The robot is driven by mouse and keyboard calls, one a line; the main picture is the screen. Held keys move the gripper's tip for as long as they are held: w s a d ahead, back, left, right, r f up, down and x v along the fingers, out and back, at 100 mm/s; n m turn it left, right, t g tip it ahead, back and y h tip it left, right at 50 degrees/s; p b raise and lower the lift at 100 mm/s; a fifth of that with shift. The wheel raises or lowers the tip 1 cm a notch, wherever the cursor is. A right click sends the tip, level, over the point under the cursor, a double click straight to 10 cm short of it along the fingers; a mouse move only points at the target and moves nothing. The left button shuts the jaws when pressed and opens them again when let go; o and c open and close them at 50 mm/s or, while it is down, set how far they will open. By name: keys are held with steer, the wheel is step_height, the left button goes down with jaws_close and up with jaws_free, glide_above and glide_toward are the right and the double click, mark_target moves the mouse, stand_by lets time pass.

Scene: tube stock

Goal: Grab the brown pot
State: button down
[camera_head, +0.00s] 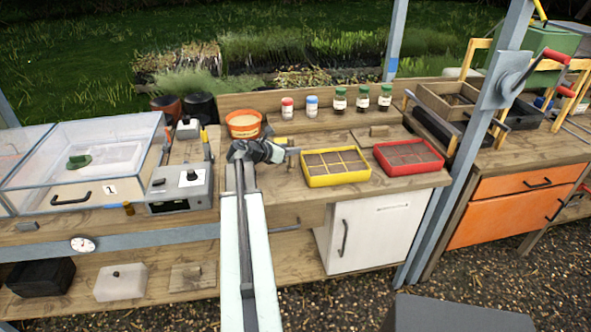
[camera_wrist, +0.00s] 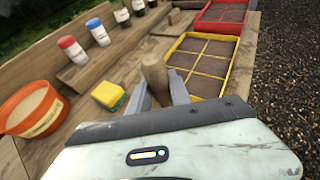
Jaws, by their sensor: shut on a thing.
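My gripper (camera_head: 292,153) is over the wooden bench, just left of the yellow tray. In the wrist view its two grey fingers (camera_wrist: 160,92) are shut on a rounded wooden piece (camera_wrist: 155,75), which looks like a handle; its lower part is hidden. A reddish-brown pot (camera_head: 167,106) stands behind the bench at the back left, beside a black pot, well away from my gripper. An orange pot (camera_head: 243,125) with a pale label and light contents stands on the bench behind my gripper. It also shows at the left of the wrist view (camera_wrist: 32,108).
A yellow divided tray (camera_head: 336,167) and a red tray (camera_head: 409,157) lie to the right. Several small bottles (camera_head: 339,100) line the back ledge. A yellow-green sponge-like block (camera_wrist: 109,95) lies near the orange pot. A clear-lidded box (camera_head: 85,160) stands left; a post (camera_head: 480,130) rises right.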

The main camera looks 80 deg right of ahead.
mark_target(290, 158)
steer(key=shift+f, duration=0.15)
step_height(290, 158, down, 4)
steer(key=b, duration=0.3)
steer(key=shift+b, duration=0.4)
steer(key=c, duration=1.2)
jaws_free()
steer(key=shift+r, duration=0.2)
